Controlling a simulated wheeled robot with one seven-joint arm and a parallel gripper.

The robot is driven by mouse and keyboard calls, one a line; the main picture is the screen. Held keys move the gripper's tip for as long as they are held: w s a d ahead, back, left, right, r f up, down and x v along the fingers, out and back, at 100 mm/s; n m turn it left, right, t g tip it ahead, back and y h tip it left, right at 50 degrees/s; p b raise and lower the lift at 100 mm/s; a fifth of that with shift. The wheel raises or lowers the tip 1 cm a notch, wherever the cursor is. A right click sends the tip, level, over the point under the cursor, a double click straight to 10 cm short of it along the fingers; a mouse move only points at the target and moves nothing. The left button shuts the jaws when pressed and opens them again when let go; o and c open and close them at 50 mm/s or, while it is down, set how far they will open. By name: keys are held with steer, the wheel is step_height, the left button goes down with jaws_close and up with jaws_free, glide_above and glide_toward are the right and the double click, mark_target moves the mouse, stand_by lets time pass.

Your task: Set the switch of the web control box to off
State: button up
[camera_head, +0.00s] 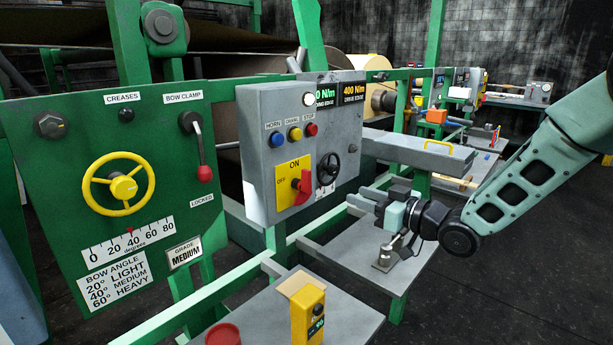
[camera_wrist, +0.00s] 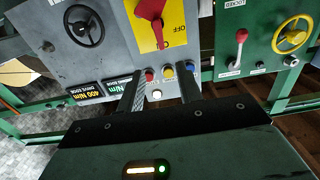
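The grey web control box (camera_head: 262,120) stands at the middle of the head view and fills the upper left of the wrist view (camera_wrist: 60,45), upside down there. Its red switch (camera_head: 303,186) sits on a yellow plate marked ON at the top and OFF at the left. In the wrist view the switch handle (camera_wrist: 152,12) points down the picture, toward the ON side, with OFF to its right. My gripper (camera_head: 362,200) is to the right of and below the box, apart from the switch. In the wrist view its two fingers (camera_wrist: 162,85) are spread with nothing between them.
Blue, yellow and red buttons (camera_head: 294,134) and a black handwheel (camera_head: 329,169) are near the switch. A green panel (camera_head: 60,150) with a yellow wheel stands left. A grey shelf (camera_head: 412,265) lies below my gripper; a yellow device (camera_head: 307,318) stands in front.

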mark_target(310, 177)
steer(key=p+x, duration=0.2)
steer(key=x, duration=0.6)
steer(key=p+x, duration=0.2)
steer(key=x, duration=0.7)
steer(key=shift+w+a+r, duration=0.1)
steer(key=shift+r, duration=0.15)
jaws_close()
